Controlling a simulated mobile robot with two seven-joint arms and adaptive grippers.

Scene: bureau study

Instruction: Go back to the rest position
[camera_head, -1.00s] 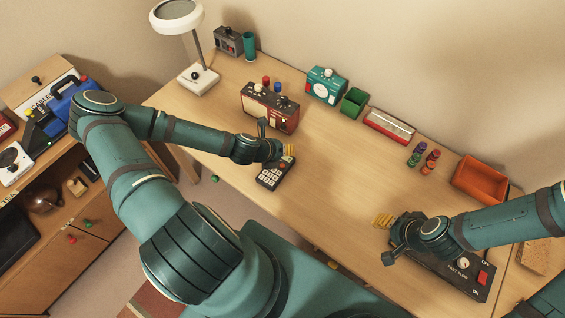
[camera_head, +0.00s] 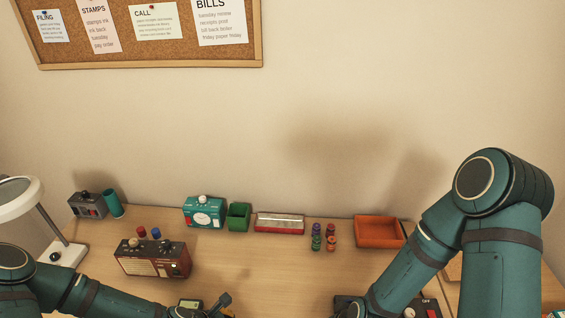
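My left gripper (camera_head: 218,305) is at the bottom edge, left of the middle, beside a dark keypad device (camera_head: 190,303) that is mostly cut off. Part of one dark finger shows; whether it is open or holds anything cannot be told. My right arm comes down from the right, its elbow raised high. Its wrist end (camera_head: 358,311) is at the bottom edge, over a dark box with a red switch (camera_head: 430,311). The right fingers are cut off or hidden.
A corkboard (camera_head: 140,55) hangs above.

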